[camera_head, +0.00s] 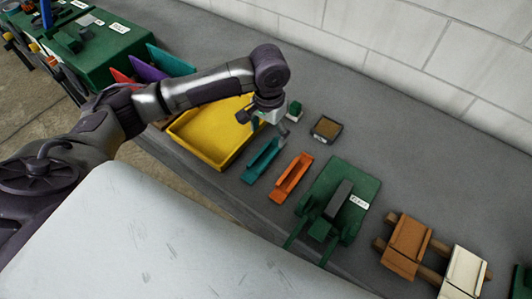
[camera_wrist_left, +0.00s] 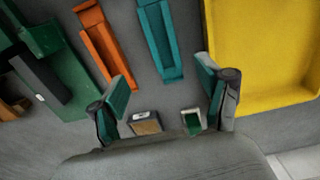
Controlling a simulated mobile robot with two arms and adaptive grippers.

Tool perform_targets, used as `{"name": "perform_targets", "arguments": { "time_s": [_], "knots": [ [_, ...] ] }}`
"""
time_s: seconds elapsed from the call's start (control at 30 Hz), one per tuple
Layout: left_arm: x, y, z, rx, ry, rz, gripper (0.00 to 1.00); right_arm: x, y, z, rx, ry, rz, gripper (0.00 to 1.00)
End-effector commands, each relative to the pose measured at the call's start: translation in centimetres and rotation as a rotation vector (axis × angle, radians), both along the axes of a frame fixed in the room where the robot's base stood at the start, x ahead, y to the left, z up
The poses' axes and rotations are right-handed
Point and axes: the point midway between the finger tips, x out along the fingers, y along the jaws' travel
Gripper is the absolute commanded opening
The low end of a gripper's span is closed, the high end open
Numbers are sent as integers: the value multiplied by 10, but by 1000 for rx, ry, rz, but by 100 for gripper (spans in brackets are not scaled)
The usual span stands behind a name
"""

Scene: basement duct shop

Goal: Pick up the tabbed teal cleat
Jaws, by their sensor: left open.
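The teal cleat (camera_head: 262,160) is a narrow channel-shaped strip. It lies on the grey bench between the yellow tray and an orange cleat. In the left wrist view the teal cleat (camera_wrist_left: 157,40) runs from the top edge down to a squared end just beyond my fingers. My left gripper (camera_head: 262,112) hangs over the bench beyond the cleat's far end, apart from it. In the wrist view the left gripper (camera_wrist_left: 165,85) has its two teal-padded fingers wide apart with nothing between them. My right gripper is not in view.
The orange cleat (camera_head: 291,177) lies close beside the teal one. The yellow tray (camera_head: 178,134) is to its left, a green fixture (camera_head: 362,184) to the right. A dark square tray (camera_head: 326,129) and a small green-and-white container (camera_head: 294,109) stand behind. Bare bench lies toward the wall.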

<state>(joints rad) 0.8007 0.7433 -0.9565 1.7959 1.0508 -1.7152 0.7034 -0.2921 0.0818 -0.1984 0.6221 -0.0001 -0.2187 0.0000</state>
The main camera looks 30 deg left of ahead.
Motion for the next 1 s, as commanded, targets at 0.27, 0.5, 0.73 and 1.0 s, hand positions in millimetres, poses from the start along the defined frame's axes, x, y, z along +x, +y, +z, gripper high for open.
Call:
{"name": "perform_targets", "arguments": {
  "time_s": [0.27,0.5,0.73,1.0],
  "knots": [
    [0,0,-42,0,0,0,77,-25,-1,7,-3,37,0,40],
    [2,4,-60,2,2,-1,77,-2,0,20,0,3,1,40],
    [5,6,-93,1,0,-1,77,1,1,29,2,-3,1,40],
    [5,6,-98,0,-3,-3,77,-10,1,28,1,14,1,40]
  ]
}}
